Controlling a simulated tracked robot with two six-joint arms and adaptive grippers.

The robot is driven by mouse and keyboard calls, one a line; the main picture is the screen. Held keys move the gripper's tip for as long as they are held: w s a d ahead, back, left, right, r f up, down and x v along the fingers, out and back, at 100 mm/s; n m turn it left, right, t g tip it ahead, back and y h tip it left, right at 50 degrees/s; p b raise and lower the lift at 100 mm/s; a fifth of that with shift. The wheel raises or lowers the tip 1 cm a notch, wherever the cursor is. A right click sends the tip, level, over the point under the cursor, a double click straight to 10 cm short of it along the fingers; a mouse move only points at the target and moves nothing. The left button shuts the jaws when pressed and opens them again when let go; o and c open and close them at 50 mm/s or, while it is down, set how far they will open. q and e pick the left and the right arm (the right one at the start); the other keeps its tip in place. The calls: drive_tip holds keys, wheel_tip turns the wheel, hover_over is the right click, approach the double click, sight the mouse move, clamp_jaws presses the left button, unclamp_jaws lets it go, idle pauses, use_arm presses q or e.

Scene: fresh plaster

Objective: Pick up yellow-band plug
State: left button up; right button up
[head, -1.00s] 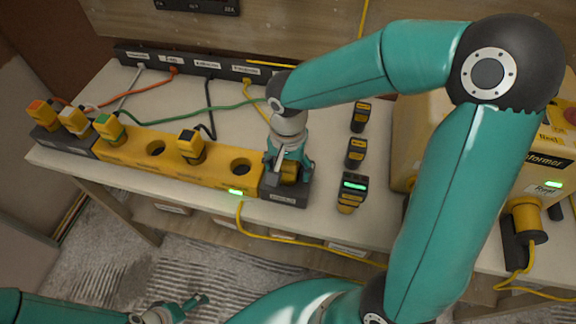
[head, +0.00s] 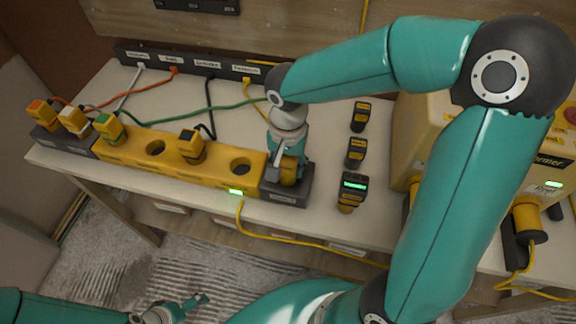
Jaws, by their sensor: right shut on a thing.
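My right gripper (head: 288,168) points down over the dark holder block (head: 288,195) at the right end of the yellow socket strip (head: 205,172). It is shut on the yellow-band plug (head: 289,173), which sits at that block. Only part of the plug's yellow body shows; the fingers hide the rest, and its band cannot be made out. A yellow cable (head: 254,88) runs from the back strip towards this plug. My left gripper (head: 192,305) is low at the bottom, over the floor and away from the bench; its jaw opening is unclear.
Plugs with orange (head: 40,112), white (head: 73,120) and green (head: 109,127) parts stand at the left; a black-topped plug (head: 191,146) stands mid-strip. A handheld meter (head: 353,190) and two smaller devices lie right of my gripper. A yellow transformer box (head: 407,150) stands further right.

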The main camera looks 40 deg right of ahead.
wheel_tip(320, 180, up, 19)
drive_tip(key=shift+f+p, duration=0.15)
drive_tip(key=shift+p, duration=0.15)
idle(0.9)
